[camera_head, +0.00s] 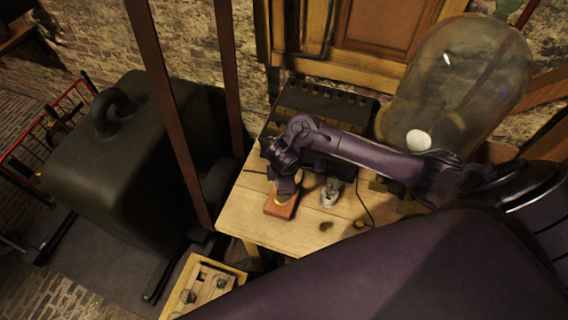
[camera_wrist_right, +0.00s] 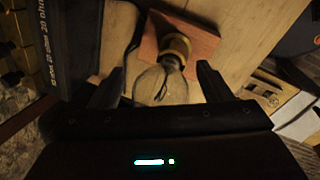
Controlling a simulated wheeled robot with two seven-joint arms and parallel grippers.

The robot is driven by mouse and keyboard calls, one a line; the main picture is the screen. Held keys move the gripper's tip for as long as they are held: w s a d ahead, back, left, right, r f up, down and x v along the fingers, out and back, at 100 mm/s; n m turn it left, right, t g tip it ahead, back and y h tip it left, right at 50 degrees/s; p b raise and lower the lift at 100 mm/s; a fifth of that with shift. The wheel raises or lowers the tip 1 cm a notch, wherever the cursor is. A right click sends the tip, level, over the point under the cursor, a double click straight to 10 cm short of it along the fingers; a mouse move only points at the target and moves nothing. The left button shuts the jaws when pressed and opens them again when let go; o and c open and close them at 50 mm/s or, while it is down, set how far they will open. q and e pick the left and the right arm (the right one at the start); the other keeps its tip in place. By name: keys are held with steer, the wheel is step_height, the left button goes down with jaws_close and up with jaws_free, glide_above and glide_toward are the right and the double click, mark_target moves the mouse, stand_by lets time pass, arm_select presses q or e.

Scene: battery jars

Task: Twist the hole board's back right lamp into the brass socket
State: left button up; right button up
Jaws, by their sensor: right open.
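A clear glass lamp (camera_wrist_right: 160,88) stands at the brass socket (camera_wrist_right: 176,46) on a red-brown wooden block (camera_wrist_right: 205,38). Its base end meets the socket; I cannot tell how deep the thread sits. My right gripper (camera_wrist_right: 160,70) is open, one finger on each side of the bulb, with gaps visible. In the head view my right gripper (camera_head: 286,178) is above the block (camera_head: 281,207) and hides most of the lamp. The hole board (camera_head: 238,276) is at the bottom, with clear lamps (camera_head: 187,296) (camera_head: 222,283) on it. My left gripper is out of view.
Another glass lamp or jar (camera_head: 330,191) stands on the wooden table (camera_head: 300,238) right of the block. A dark box (camera_head: 318,103) with a row of knobs stands behind, and a large glass vessel (camera_head: 455,85) at back right. A thin cable crosses the table.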

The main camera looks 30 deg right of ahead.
steer(key=v, duration=0.7)
steer(key=shift+w+a+b, duration=0.2)
steer(key=shift+w+b, duration=0.1)
steer(key=shift+w, duration=0.05)
steer(key=shift+s+d+r, duration=0.2)
steer(key=shift+s+r, duration=0.2)
steer(key=shift+s, duration=0.1)
